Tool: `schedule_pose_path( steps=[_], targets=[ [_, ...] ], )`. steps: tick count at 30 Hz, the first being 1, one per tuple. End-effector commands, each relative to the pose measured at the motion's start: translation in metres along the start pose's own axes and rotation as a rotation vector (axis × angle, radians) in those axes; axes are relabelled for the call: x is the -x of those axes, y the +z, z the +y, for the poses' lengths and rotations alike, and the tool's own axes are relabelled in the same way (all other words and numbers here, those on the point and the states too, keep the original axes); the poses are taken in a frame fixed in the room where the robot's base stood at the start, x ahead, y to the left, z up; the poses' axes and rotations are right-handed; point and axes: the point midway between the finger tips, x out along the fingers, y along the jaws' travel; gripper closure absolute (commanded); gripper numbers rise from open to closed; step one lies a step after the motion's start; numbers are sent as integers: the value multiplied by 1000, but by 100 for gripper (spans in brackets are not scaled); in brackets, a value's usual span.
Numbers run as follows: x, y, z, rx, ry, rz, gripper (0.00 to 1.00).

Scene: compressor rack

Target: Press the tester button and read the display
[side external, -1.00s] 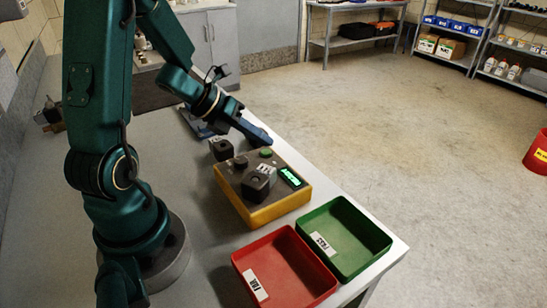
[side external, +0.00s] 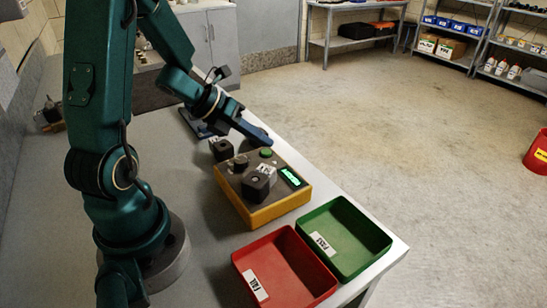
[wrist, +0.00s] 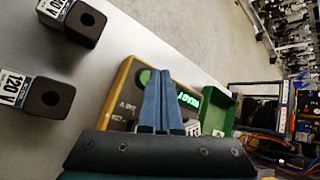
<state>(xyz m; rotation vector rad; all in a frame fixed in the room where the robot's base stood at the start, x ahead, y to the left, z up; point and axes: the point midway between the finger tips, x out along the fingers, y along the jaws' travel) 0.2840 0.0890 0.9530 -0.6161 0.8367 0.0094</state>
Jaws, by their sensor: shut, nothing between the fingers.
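The tester (side external: 232,199) is a yellow box with a dark grey top on the bench. Its round green button (side external: 266,153) is at the back of the top face; it also shows in the wrist view (wrist: 145,77). The lit green display (side external: 291,177) seems to read READY in the wrist view (wrist: 188,98). A black labelled block (side external: 256,187) sits on the tester's top, near a dark knob (side external: 240,162). My gripper (side external: 268,141) is shut and empty, its blue fingertips just behind and above the button, apparently apart from it. The wrist view shows the closed fingers (wrist: 162,82).
A red FAIL bin (side external: 312,266) and a green PASS bin (side external: 376,238) stand in front of the tester. Another black block (side external: 219,149) stands behind it; the wrist view shows two labelled blocks, one marked 120V (wrist: 47,98). The bench edge runs close along the right.

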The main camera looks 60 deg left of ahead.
Motion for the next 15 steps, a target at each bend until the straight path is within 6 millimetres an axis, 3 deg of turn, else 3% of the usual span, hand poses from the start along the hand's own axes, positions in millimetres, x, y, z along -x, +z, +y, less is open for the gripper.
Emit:
schedule_pose_path(
  steps=[15],
  targets=[
    [-4, -3, 4, 0, 1, 0, 100]
  ],
)
